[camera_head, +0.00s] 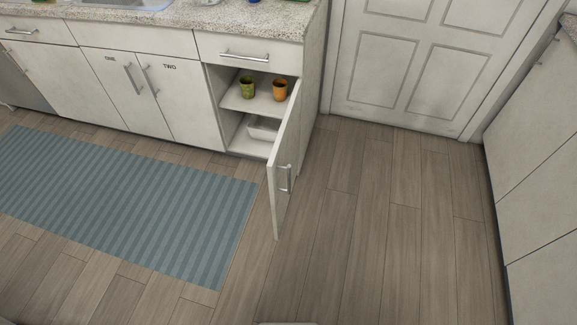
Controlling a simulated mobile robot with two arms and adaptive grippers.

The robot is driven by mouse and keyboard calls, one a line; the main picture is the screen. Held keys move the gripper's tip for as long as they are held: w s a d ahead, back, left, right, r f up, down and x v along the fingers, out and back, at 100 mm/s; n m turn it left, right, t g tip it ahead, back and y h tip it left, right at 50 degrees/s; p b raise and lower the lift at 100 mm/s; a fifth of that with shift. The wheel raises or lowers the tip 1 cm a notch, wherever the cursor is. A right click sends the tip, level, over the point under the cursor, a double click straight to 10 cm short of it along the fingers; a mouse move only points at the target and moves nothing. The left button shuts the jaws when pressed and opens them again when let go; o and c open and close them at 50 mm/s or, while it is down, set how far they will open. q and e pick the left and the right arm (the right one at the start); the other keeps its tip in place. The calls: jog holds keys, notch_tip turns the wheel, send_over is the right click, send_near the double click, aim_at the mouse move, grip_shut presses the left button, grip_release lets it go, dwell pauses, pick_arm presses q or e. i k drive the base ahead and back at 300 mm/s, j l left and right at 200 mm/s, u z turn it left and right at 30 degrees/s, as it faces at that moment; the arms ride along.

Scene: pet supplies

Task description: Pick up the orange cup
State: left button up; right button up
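The orange cup (280,90) stands upright on the upper shelf (262,106) inside an open lower cabinet, near the right side of the opening. A green cup (247,87) stands to its left on the same shelf, a small gap apart. The cabinet door (284,165) is swung open toward me, and its top corner is close to the orange cup's right side in the picture. Neither of my grippers shows in the head view.
A white container (263,129) sits on the cabinet's lower level. A striped blue rug (130,195) lies on the floor at left. The wooden floor (385,220) right of the open door is clear. A closed white door (400,60) stands behind, with more cabinets (540,170) at right.

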aim_at(280, 85)
jog(key=i+j+u, duration=0.1)
jog(key=i+j, duration=0.25)
jog(key=j, duration=0.35)
jog(key=i+j+u, duration=0.15)
jog(key=i+j, duration=0.25)
jog(key=j, duration=0.25)
jog(key=i+j+u, duration=0.1)
jog(key=i+j, duration=0.3)
jog(key=j, duration=0.2)
jog(key=i+j+u, duration=0.15)
jog(key=i+j, duration=0.25)
jog(key=j, duration=0.15)
